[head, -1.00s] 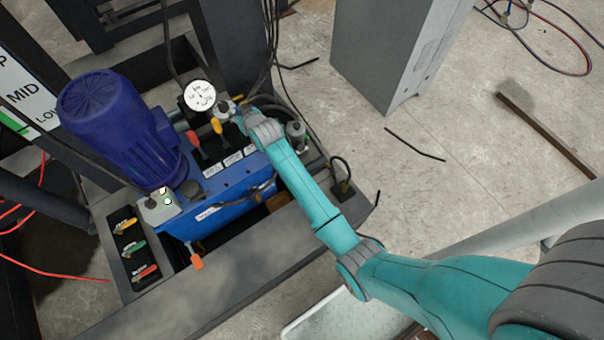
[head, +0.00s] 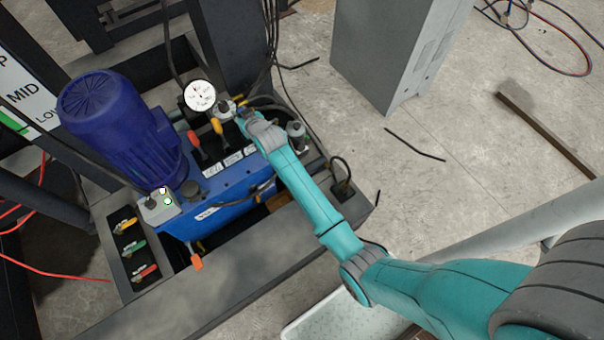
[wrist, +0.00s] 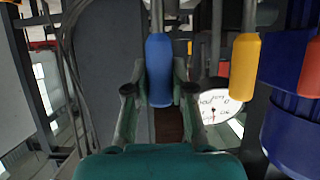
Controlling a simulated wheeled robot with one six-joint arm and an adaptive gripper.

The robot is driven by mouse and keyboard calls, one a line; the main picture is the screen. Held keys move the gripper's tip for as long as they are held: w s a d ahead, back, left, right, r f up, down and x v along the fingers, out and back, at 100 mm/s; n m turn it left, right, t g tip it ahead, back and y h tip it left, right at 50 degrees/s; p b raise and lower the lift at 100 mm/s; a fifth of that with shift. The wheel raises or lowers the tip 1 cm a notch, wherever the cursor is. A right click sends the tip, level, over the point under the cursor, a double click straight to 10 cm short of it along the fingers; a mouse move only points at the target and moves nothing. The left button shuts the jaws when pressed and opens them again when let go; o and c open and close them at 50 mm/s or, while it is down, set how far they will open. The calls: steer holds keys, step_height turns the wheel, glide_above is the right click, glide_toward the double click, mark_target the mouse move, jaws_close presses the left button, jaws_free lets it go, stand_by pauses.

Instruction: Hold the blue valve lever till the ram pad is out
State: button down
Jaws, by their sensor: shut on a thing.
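The blue valve lever (wrist: 159,70) hangs in the middle of the wrist view. My gripper (wrist: 159,88) has a finger on each side of its blue grip and is shut on it. In the head view my gripper (head: 240,114) is at the far end of the valve row, beside the gauge, and hides the blue lever there. The yellow lever (wrist: 244,68) and the red lever (wrist: 310,70) are to the right in the wrist view, apart from my fingers. I cannot make out the ram pad in either view.
The white pressure gauge (head: 199,96) stands close to my gripper. A blue motor (head: 118,128) rises at left on the blue power unit (head: 235,193). A grey switch box (head: 157,207) is in front of it. Hoses (head: 275,60) run behind. A grey cabinet (head: 390,50) stands beyond; floor to its right is mostly open.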

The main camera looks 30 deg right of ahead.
steer(key=shift+s+f, duration=0.1)
steer(key=shift+s, duration=0.1)
steer(key=shift+s+t, duration=0.4)
steer(key=shift+t, duration=0.1)
